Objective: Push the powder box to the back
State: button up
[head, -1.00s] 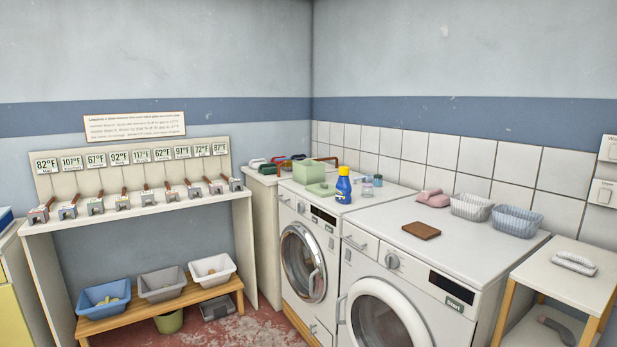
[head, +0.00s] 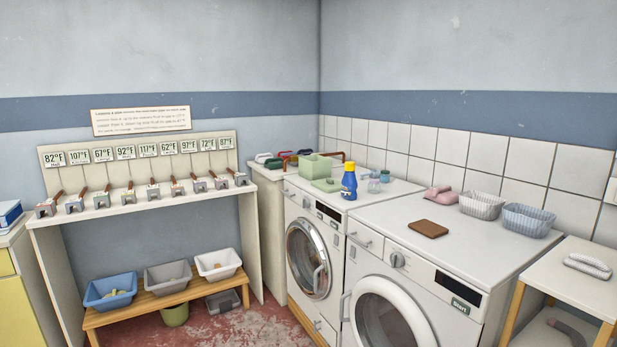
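No box in the head view can be read as powder. A blue and white box (head: 9,213), cut off by the left picture edge, lies on top of a yellow-fronted cabinet (head: 22,300). A pale green open-topped box (head: 315,167) stands on the left washing machine (head: 312,250), towards its back, with a flat green piece (head: 327,185) in front of it. I cannot tell which of these is the powder box. My gripper is not in view.
A blue bottle with a yellow cap (head: 349,183) and small jars (head: 378,181) share the left machine's top. The right machine (head: 420,270) carries a brown block (head: 428,229), a pink object (head: 443,195) and two baskets (head: 527,220). A lever shelf (head: 140,205) stands left.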

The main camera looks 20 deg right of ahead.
aim_at(314, 167)
jog(key=i, duration=3.1)
jog(key=i+u, duration=0.1)
jog(key=i, duration=0.55)
jog(key=i+l, duration=0.15)
jog(key=i, duration=0.5)
jog(key=j+u, duration=0.05)
